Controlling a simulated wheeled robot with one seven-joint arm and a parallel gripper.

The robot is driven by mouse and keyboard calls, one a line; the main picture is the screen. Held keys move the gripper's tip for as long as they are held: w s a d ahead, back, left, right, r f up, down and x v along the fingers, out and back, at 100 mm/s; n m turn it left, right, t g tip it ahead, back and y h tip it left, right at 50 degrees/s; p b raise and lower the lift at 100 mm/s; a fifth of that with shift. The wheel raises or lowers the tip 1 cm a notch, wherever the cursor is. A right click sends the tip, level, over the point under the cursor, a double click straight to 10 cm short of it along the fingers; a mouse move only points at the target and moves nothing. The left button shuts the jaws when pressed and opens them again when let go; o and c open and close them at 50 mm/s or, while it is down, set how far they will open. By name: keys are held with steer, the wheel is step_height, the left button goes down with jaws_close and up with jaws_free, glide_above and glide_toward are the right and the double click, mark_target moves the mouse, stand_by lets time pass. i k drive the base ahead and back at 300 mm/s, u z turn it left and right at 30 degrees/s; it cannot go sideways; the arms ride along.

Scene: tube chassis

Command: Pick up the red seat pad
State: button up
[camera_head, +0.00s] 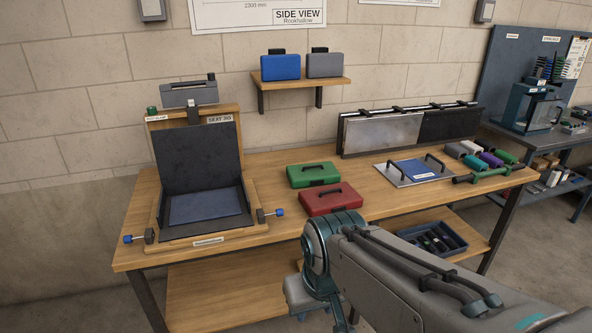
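The red seat pad (331,201) looks like a flat red case with a dark handle on top. It lies on the wooden workbench (265,172) near its front edge, right of the seat jig (205,200). A similar green pad (314,175) lies just behind it, with its own dark handle. My arm comes in from the lower right, and its wrist is in front of and below the red pad in the picture. My gripper (318,303) is partly hidden behind the arm, below the bench edge and apart from the pad. Its fingers cannot be made out clearly.
A blue pad (281,67) and a grey pad (324,65) stand on a wall shelf (305,84). A metal plate with a blue pad (416,170) and several coloured rolls (481,158) are to the right. A dark bin (436,238) sits on the lower shelf.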

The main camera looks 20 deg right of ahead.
mark_target(322, 201)
steer(key=z, duration=0.65)
steer(key=i, duration=1.35)
steer(key=u, duration=0.05)
